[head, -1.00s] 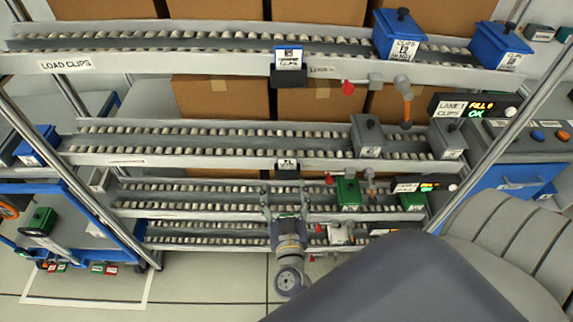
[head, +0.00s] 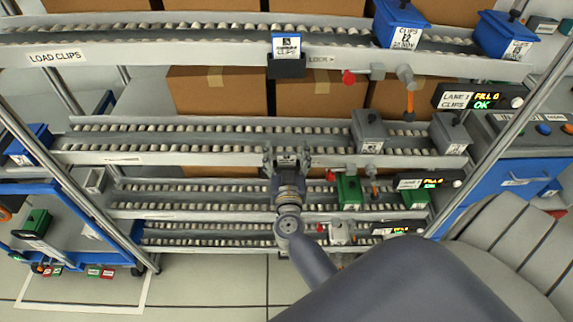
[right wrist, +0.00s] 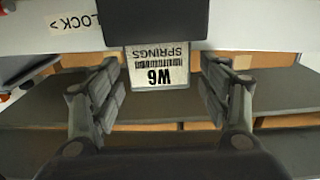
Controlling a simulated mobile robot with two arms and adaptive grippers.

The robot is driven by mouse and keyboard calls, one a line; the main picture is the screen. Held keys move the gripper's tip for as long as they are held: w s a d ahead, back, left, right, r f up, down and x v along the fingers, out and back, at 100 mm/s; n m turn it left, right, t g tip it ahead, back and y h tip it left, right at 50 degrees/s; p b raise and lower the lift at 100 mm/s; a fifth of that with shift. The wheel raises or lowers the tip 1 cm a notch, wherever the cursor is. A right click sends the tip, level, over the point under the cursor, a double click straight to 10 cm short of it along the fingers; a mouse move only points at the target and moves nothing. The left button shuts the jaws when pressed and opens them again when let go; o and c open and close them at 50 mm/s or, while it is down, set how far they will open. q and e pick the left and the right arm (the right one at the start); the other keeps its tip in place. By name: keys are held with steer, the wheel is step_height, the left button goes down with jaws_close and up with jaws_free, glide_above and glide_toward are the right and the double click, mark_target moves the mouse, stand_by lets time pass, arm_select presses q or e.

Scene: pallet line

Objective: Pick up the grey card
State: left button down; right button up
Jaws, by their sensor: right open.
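The grey card (right wrist: 158,66), printed "W6 SPRINGS", sits in a dark holder (right wrist: 152,22) on the rail; it appears upside down in the right wrist view. In the head view the card (head: 287,160) is small and partly covered by my gripper, at the second rail from the top. My right gripper (head: 287,153) is open at that rail. In the right wrist view its fingers (right wrist: 160,82) stand on either side of the card, with a gap at each side. I cannot tell the remaining depth to it. My left gripper is not in view.
A blue card (head: 287,45) hangs in its holder on the top rail. Grey bins (head: 369,132), blue bins (head: 399,24) and a green bin (head: 349,191) stand on the right of the roller lanes. A red-tipped lever (head: 349,77) juts out below the top rail.

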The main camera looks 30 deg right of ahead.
steer(key=c, duration=1)
steer(key=shift+r, duration=0.1)
